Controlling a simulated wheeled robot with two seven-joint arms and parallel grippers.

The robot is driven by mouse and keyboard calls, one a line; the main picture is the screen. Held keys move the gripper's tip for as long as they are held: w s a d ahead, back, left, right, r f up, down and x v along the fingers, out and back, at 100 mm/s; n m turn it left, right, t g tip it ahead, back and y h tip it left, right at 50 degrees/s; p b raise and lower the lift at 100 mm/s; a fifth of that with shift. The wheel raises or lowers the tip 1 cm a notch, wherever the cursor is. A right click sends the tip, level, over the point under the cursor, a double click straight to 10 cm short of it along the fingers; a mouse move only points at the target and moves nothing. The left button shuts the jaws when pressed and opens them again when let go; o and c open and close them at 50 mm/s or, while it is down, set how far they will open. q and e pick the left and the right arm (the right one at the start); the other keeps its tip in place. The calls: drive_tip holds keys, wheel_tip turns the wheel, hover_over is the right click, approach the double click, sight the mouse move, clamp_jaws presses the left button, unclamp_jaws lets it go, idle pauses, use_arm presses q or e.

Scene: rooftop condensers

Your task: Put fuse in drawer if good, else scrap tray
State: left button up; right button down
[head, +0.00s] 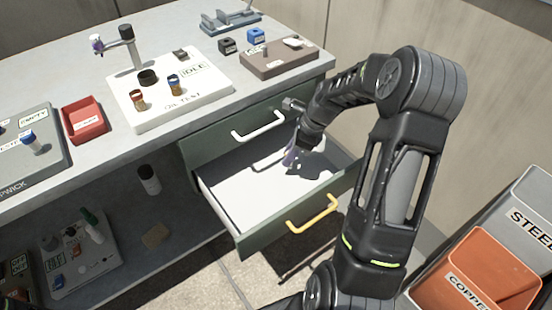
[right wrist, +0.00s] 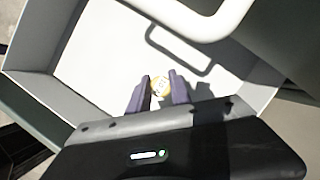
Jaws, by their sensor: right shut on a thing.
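My right gripper (head: 291,157) reaches down into the open drawer (head: 235,205), which has a yellow handle and a pale, otherwise bare floor. In the right wrist view its two fingers (right wrist: 160,90) are shut on the fuse (right wrist: 160,86), whose round yellowish end with dark marks shows between them. The fuse is hidden in the head view, and I cannot tell whether it touches the drawer floor. A red tray (head: 86,124) with a white label too small to read stands on the bench at the left. My left gripper is not in view.
A closed drawer with a white handle (head: 258,125) is just above the open one. A white test board (head: 185,112) marked IDLE holds banded cylinders. A brown board (head: 275,63) lies at the back right. Orange COPPER (head: 490,280) and grey STEEL bins (head: 530,200) stand at lower right.

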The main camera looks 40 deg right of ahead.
drive_tip(key=shift+w+a+f, duration=1.4)
drive_tip(key=shift+w, duration=0.05)
drive_tip(key=shift+f, duration=0.1)
drive_tip(key=c, duration=1.2)
unclamp_jaws()
drive_tip(key=shift+o, duration=0.2)
drive_tip(key=p+v, duration=0.1)
drive_tip(key=v, duration=1.1)
